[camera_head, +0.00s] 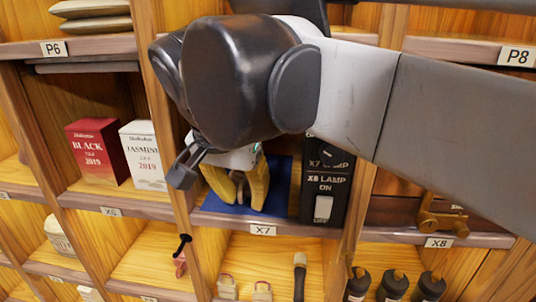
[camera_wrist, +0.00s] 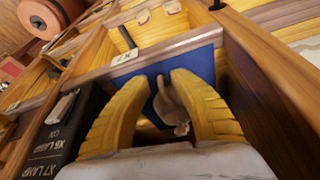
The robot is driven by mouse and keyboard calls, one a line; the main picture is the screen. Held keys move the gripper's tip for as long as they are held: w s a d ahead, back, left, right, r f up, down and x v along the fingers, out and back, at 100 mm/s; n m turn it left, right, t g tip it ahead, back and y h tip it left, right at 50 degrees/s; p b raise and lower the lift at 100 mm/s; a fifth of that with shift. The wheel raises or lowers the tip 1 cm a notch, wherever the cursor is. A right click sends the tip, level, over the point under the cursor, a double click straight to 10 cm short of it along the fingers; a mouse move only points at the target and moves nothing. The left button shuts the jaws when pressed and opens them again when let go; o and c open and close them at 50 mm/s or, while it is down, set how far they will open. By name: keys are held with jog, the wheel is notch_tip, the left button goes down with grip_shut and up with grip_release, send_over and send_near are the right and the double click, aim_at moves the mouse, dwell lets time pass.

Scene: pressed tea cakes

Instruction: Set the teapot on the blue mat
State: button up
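The blue mat (camera_head: 278,182) lies on the floor of the X7 compartment and also shows in the wrist view (camera_wrist: 202,62). A small grey-brown piece, apparently the teapot (camera_wrist: 172,106), is between the yellow fingers of my gripper (camera_wrist: 160,76), over the mat. It is partly hidden by the fingers, and I cannot tell whether it rests on the mat. Blue shows between it and the left finger, so the fingers look apart. In the head view my gripper (camera_head: 239,200) reaches into X7, with part of the teapot (camera_head: 238,180) showing between the fingers.
A black lamp switch panel (camera_head: 324,185) stands at the right of X7. Wooden dividers (camera_wrist: 250,75) bound the compartment closely. Red (camera_head: 98,152) and white (camera_head: 143,155) tea boxes stand in the compartment to the left. A brass piece (camera_head: 440,214) sits in X8.

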jog(key=shift+s+a+r, duration=0.1)
jog(key=shift+s+a, duration=0.05)
jog(key=shift+s, duration=0.2)
jog(key=b+v, duration=0.1)
jog(key=v, duration=1.1)
jog(key=shift+r, duration=0.2)
dwell(0.7)
